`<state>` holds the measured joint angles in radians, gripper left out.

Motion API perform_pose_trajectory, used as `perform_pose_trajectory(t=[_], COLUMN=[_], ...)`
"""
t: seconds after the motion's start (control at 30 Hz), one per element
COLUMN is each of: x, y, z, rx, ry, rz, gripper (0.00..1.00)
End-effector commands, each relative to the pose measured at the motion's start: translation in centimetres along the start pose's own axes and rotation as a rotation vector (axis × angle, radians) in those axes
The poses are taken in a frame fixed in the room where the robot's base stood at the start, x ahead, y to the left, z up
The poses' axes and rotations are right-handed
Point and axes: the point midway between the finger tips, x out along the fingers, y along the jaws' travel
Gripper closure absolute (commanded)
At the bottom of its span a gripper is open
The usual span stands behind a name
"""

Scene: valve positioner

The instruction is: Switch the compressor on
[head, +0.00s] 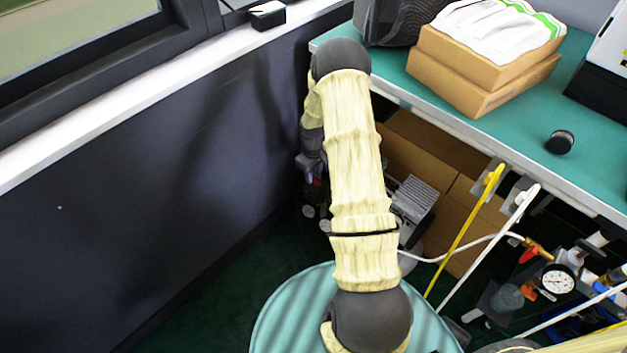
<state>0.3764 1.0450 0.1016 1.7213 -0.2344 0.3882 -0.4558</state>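A machine with a grey finned block (414,200), which looks like the compressor, stands on the floor under the bench. My arm crosses in front of it and hides much of it. Small dark, red and whitish fittings (312,195) show on the left side of my arm, seemingly part of the same machine. Its switch cannot be made out. My arm rises from the bottom, bends at the top and drops behind itself towards these fittings.
The green bench (400,75) carries cardboard boxes (480,75) with a white cloth and a black knob-like object (560,142). A pressure gauge (557,279), hoses and yellow and white rods stand at right. A dark wall (150,190) bounds the left; the floor beside it is clear.

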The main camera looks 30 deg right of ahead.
Motion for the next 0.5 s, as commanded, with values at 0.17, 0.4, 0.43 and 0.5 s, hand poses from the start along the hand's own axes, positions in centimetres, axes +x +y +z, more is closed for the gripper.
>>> perform_pose_trajectory(t=[0.17, 0.4, 0.43, 0.5], x=[2.3, 2.6, 2.6, 2.6], y=[0.0, 0.0, 0.0, 0.0], z=[-0.1, -0.1, -0.1, -0.1], rx=[-0.001, -0.001, -0.001, 0.0], ry=[0.001, 0.001, 0.001, 0.001], rz=[0.001, 0.001, 0.001, 0.001], gripper=[0.69, 0.69, 0.69, 0.69])
